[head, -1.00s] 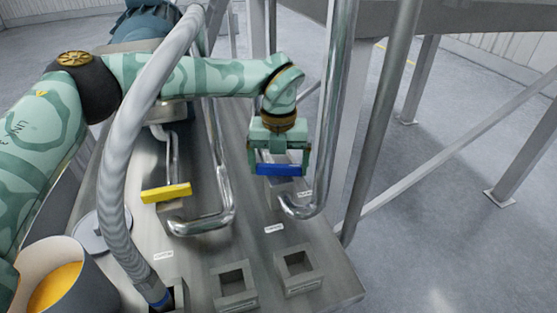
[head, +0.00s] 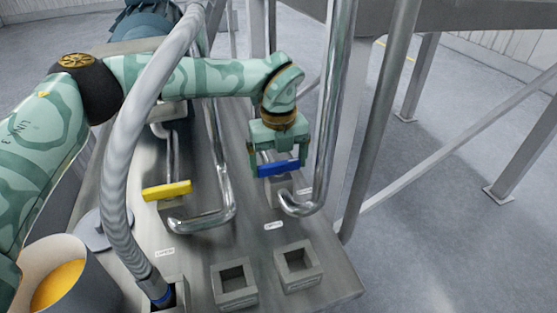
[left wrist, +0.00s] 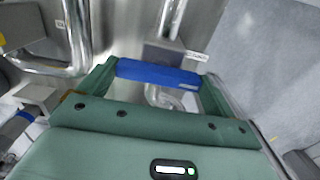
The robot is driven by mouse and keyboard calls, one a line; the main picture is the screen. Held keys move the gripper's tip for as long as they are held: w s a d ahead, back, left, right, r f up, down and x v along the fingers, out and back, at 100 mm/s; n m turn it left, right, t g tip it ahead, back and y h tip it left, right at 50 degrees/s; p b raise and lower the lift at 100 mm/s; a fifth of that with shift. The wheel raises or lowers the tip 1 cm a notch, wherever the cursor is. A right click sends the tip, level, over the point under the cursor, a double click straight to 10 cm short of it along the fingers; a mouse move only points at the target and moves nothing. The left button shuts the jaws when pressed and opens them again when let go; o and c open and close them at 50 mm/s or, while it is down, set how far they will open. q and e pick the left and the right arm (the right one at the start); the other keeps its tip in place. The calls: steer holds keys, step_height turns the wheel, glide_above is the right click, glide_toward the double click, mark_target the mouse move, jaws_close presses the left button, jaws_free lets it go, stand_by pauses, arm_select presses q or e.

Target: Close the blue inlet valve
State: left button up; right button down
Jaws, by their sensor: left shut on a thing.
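The blue inlet valve handle (head: 279,168) is a short bar on a metal valve block by a bent steel pipe, right of centre in the head view. My left gripper (head: 278,160) reaches down from above and is shut on this handle, a finger at each end. In the left wrist view the blue handle (left wrist: 158,74) spans between the two green fingers of my left gripper (left wrist: 158,80). In the head view the handle lies nearly crosswise, its right end slightly higher. My right gripper is not in view.
A yellow valve handle (head: 167,190) stands to the left beside another bent pipe. A ribbed hose (head: 118,160) arches across the left. Two square sockets (head: 297,266) sit at the table's front. A bucket with orange contents (head: 58,287) is at lower left.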

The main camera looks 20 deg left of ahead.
mark_target(278, 163)
arm_select(q)
steer(key=shift+r, duration=0.1)
steer(key=o, duration=0.7)
step_height(278, 163, up, 16)
steer(key=shift+r, duration=0.15)
